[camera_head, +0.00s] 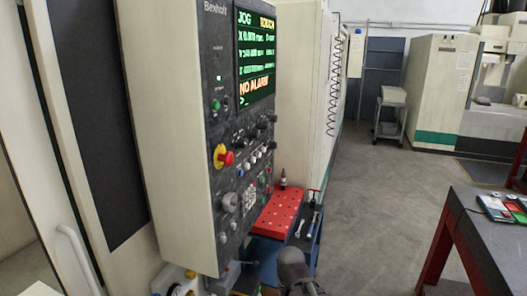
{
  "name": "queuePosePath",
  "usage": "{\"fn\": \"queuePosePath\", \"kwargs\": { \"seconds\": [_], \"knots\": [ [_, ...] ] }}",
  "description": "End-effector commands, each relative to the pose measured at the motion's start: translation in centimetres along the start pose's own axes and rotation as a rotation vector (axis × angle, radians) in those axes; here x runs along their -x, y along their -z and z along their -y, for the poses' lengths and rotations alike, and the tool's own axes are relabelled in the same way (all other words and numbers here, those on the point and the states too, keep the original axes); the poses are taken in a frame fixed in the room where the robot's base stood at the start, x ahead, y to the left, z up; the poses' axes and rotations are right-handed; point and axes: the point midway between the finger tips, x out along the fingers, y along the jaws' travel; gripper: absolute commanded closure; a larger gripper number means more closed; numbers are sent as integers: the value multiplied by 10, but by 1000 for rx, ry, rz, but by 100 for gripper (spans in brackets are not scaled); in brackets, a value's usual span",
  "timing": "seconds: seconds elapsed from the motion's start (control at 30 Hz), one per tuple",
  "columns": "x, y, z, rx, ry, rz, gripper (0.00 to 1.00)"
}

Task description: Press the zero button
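The control panel (232,130) is a tall dark face on a cream machine, left of centre. Its lower part holds a small light keypad (249,199). The key labels are too small to read, so I cannot tell which button is zero. A lit screen (255,58) above shows JOG, TOUCH and NO ALARM. A dark rounded part at the bottom centre, with black pieces beside it, seems to be the end of my arm, my gripper (296,277). It is below the keypad and apart from it. Its fingers cannot be made out.
The panel also has a red knob on yellow (225,158), a green button (215,105) and a grey dial (230,201). A red perforated tray (279,212) stands just right of the panel. A dark-topped table (490,240) is at right. The grey floor (370,200) between is clear.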

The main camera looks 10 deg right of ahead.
Motion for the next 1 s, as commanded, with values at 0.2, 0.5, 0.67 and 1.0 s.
{"fn": "queuePosePath", "kwargs": {
  "seconds": [0.2, 0.5, 0.67, 1.0],
  "knots": [
    [0, 0, 0, 0, 0, 0, 100],
    [0, 0, 0, 0, 0, 0, 100],
    [0, 0, 0, 0, 0, 0, 100],
    [0, 0, 0, 0, 0, 0, 100]
  ]
}}
